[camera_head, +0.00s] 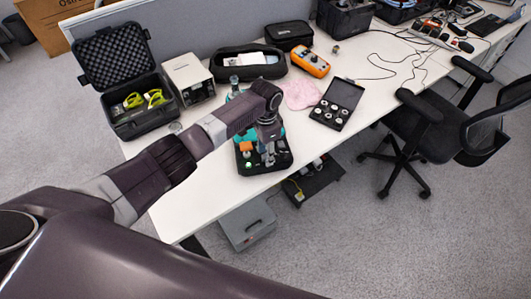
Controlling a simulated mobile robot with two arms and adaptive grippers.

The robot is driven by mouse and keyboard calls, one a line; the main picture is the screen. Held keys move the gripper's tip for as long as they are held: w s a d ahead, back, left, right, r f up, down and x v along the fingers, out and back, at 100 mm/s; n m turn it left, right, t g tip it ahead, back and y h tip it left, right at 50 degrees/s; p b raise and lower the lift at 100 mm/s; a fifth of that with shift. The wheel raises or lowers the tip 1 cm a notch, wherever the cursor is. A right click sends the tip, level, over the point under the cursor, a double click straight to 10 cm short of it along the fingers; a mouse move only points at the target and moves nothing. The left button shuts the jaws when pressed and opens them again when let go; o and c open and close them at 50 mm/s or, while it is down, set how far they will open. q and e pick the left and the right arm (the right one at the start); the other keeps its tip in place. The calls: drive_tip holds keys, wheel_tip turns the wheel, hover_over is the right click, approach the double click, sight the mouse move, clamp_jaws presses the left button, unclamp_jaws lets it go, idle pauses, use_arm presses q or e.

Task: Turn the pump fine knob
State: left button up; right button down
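A small device with teal parts (279,134), which looks like the pump, sits in a black tray (279,167) near the table's front edge. An orange part (246,146) and a small green part (248,165) show on its left side. My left arm comes in from the left, and my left gripper (268,158) points down over the device, covering its middle. The fine knob cannot be made out; it is hidden or too small. Whether the gripper touches the device, or is open or shut, I cannot tell. My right gripper is not in view.
The white table (215,185) has bare space left of the tray. Behind are an open black case (140,118), a white box (187,80), an orange meter (310,62) and a pink cloth (300,93). A case of weights (337,103) and a chair (430,130) stand right.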

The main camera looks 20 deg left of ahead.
use_arm(q)
wheel_tip(320, 180, up, 12)
idle(0.7)
idle(0.4)
